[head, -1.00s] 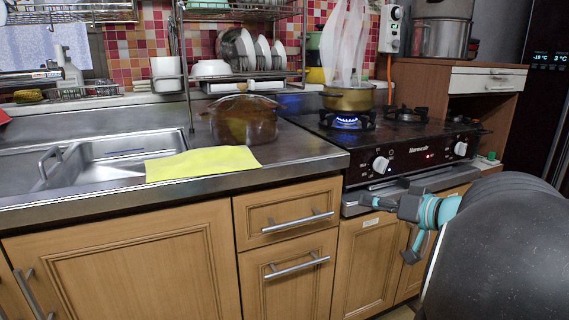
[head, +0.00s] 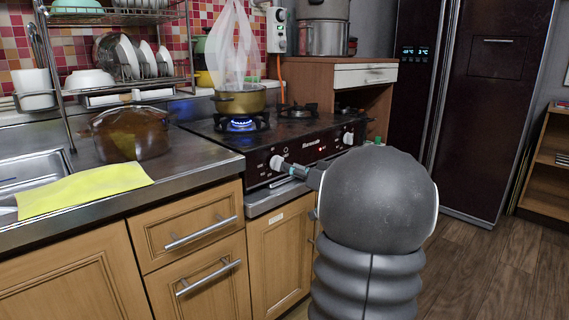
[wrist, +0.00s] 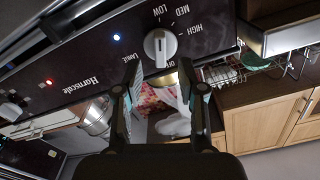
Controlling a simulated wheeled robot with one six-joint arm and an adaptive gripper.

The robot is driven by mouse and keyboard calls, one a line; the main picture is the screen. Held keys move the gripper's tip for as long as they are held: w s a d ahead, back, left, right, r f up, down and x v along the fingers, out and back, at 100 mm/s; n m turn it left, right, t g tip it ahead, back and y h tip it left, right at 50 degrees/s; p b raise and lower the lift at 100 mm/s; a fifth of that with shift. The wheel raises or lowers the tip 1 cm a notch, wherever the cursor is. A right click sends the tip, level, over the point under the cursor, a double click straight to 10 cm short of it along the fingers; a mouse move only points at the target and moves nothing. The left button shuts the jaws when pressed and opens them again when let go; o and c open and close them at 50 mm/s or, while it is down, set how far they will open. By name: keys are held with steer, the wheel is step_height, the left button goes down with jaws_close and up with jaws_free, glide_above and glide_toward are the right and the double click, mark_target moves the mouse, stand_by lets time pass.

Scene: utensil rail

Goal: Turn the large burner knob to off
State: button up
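The white burner knob (head: 278,162) is at the left of the stove's dark front panel. In the wrist view the knob (wrist: 159,47) has a grey grip bar, upright in the picture, with LOW, MED and HIGH marks on one side and OFF by its lower end. A label that looks like LARGE is beside it. I cannot tell which end of the bar is the pointer. My gripper (wrist: 159,82) is open, its two fingers spread below the knob in that view, apart from it. In the head view my gripper (head: 292,169) is right at the knob, partly hidden by my arm.
A second white knob (head: 348,138) is farther right on the panel. The near left burner shows a blue flame (head: 240,125) under a gold pot (head: 240,100), with a translucent bag above. A brown glass pot (head: 131,133) and yellow cloth (head: 85,190) are on the counter.

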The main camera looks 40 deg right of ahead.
mark_target(278, 164)
steer(key=shift+w+a+p, duration=0.15)
steer(key=shift+w+p, duration=0.15)
steer(key=shift+w, duration=1.6)
steer(key=shift+c, duration=0.2)
